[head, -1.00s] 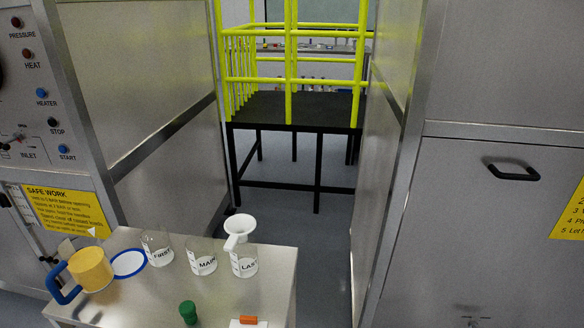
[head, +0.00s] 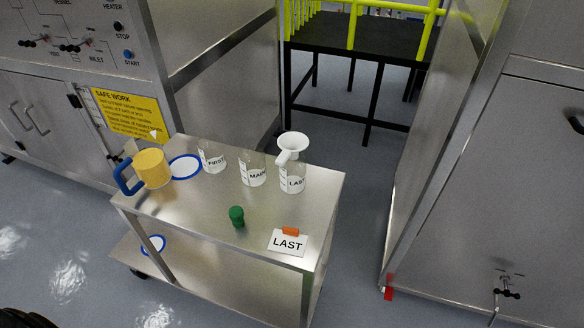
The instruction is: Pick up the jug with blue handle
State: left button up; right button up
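The jug with blue handle (head: 152,167) stands upright at the left end of the steel trolley top (head: 205,215). It is yellow or filled with something yellow, I cannot tell which. Its blue handle (head: 124,178) points left, out toward the trolley's edge. Neither of my grippers is in view, and nothing touches the jug.
A blue-rimmed white disc (head: 185,167) lies right beside the jug. Beakers marked FIRST (head: 212,160), MAIN (head: 253,175) and LAST (head: 293,182) stand along the back, a white funnel (head: 293,146) at the last. A green stopper (head: 237,216) and LAST card (head: 287,243) are in front.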

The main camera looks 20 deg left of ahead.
aim_at(145, 155)
jog(key=u, duration=1.55)
jog(key=j+z, duration=0.85)
jog(key=k+j, duration=0.05)
jog(key=j, duration=0.05)
